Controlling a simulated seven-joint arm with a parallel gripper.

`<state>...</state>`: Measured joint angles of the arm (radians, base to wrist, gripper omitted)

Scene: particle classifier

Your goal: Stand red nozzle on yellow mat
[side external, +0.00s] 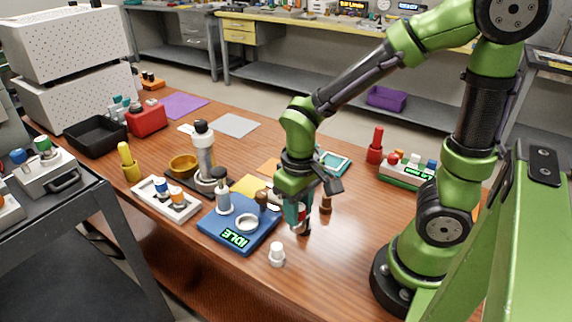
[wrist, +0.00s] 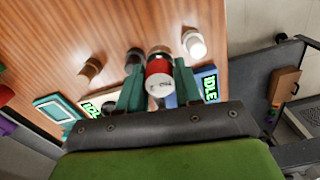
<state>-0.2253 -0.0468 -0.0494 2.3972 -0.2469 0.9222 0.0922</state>
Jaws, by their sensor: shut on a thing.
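My gripper (side external: 297,218) points down just right of the blue device and is shut on a red piece, seemingly the red nozzle (wrist: 158,68). In the wrist view (wrist: 157,90) the piece sits between the teal fingers, with a red band and a pale end towards the camera. In the side view the fingers hide most of it. The yellow mat (side external: 246,184) lies behind the blue device, left of my gripper, and is partly hidden. The mat is not clearly visible in the wrist view.
A blue IDLE device (side external: 238,236) stands left of my gripper. A white nozzle-like piece (side external: 277,256) stands in front and a brown one (side external: 325,204) to the right. A microscope-like instrument (side external: 204,155) stands beside the mat. Bare wood lies to the front right.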

